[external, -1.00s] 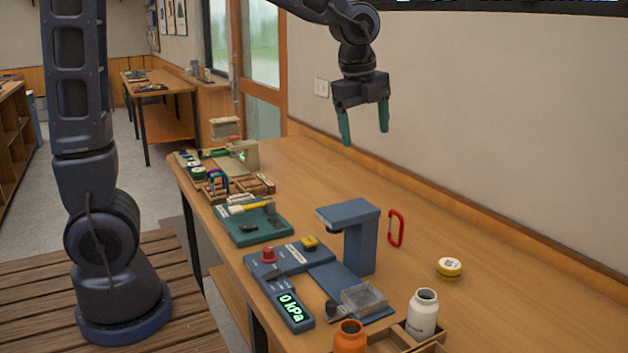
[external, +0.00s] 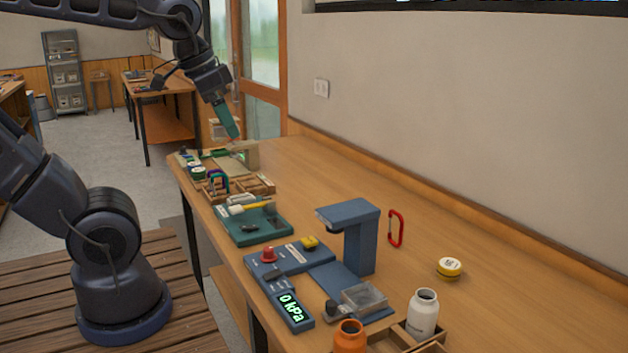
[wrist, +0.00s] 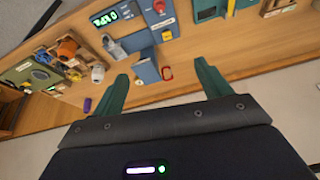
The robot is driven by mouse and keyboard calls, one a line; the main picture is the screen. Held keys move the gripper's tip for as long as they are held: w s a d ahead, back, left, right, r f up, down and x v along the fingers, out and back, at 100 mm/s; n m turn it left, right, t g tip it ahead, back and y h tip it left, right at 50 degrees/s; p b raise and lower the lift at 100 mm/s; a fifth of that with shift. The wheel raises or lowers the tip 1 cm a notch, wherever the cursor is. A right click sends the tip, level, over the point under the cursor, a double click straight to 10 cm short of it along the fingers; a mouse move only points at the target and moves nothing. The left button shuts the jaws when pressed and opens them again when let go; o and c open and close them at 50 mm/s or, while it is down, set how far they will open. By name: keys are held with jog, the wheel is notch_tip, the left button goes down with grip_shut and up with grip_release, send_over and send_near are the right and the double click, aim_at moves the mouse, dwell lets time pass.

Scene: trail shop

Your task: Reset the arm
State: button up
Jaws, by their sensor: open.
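My gripper (external: 228,122) is open and empty, with green fingers, raised above the far left end of the workbench (external: 330,205) in the external view. Only one finger shows clearly there, as the gripper is seen from the side. In the wrist view both green fingers of my gripper (wrist: 162,88) are spread apart with nothing between them. Beyond them the bench top shows from above, with the red carabiner (wrist: 167,73) small between the fingertips.
The bench's wall side is mostly clear.

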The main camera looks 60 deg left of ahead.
jog(key=shift+s+a+f+n, duration=0.1)
jog(key=shift+s+f+n, duration=0.1)
jog(key=shift+s+n, duration=0.25)
jog(key=shift+s+a+f+n, duration=0.15)
jog(key=shift+s+n, duration=0.1)
jog(key=shift+s, duration=0.3)
